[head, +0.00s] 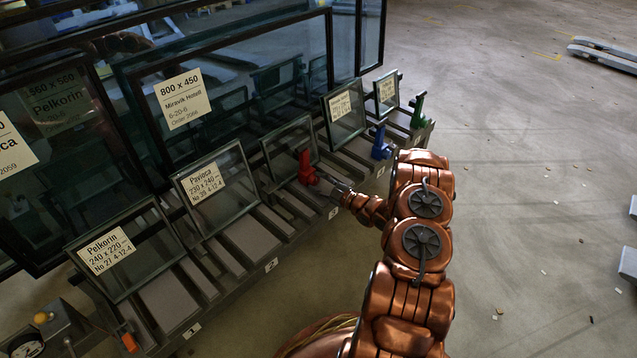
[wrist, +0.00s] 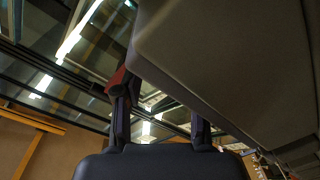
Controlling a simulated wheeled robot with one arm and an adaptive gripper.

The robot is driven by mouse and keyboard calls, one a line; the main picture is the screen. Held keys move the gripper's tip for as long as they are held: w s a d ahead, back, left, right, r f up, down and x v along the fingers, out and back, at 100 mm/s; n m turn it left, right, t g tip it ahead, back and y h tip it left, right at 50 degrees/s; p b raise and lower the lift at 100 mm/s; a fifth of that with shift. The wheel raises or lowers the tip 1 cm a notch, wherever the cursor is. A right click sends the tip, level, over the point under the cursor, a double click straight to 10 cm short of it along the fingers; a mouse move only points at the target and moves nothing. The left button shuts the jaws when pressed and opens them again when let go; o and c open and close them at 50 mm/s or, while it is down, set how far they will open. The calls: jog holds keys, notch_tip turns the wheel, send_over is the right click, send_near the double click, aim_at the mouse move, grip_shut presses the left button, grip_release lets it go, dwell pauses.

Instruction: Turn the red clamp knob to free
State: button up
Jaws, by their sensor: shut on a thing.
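The red clamp knob (head: 307,168) stands at the front edge of the rack, before slot 3. My copper arm reaches in from the lower right, and my gripper (head: 338,190) is at the knob. In the wrist view my gripper (wrist: 160,115) has its two dark fingers apart, and the red knob (wrist: 119,86) shows at the left finger. The gripper is shut on the knob; the exact contact is partly hidden. A small glass pane (head: 290,148) leans behind the knob.
A blue knob (head: 380,142) and a green knob (head: 417,110) stand farther right along the rack (head: 252,238). An orange knob (head: 127,338) is at the lower left. Large labelled panes (head: 181,98) lean behind. The floor at right is mostly clear.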

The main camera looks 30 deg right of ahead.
jog(key=o, duration=1.2)
jog(key=shift+c, duration=0.2)
jog(key=shift+a+f, duration=0.1)
jog(key=shift+f, duration=0.05)
jog(key=shift+f+m+b, duration=0.1)
jog(key=shift+m+b, duration=0.9)
jog(key=shift+m, duration=0.1)
jog(key=m+b, duration=0.3)
jog(key=shift+m, duration=0.3)
jog(key=s+d+m+h+p, duration=0.1)
jog(key=s+d+m, duration=0.1)
jog(key=s, duration=0.9)
jog(key=shift+s+d+m+t, duration=0.3)
jog(key=shift+d+t, duration=0.1)
jog(key=shift+d, duration=0.1)
